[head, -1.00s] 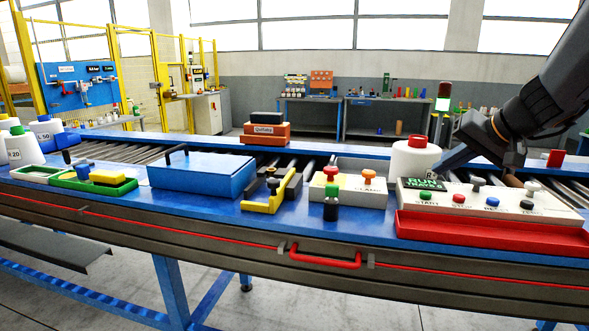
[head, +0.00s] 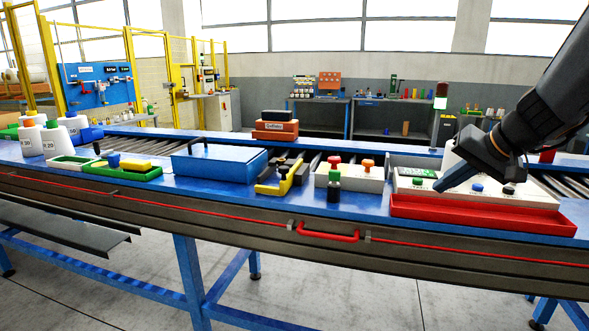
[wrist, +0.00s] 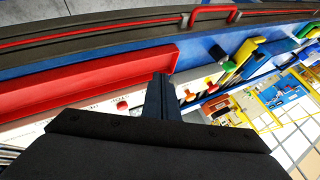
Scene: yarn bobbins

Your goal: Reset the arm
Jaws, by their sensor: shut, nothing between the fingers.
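My gripper (head: 442,187) is at the right in the head view, its blue fingers together and empty. It points down and left over the white control panel (head: 405,183), in front of some of its buttons. I cannot tell whether the tips touch the panel. In the wrist view the closed fingers (wrist: 159,97) reach out near the end of the red tray (wrist: 90,84). A white bobbin (head: 450,158) behind the panel is largely hidden by my gripper.
A white button box (head: 348,180), a yellow-and-black holder (head: 280,179) and a blue case (head: 215,164) stand left of the panel on the blue bench. A red handle (head: 328,235) juts from the bench front.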

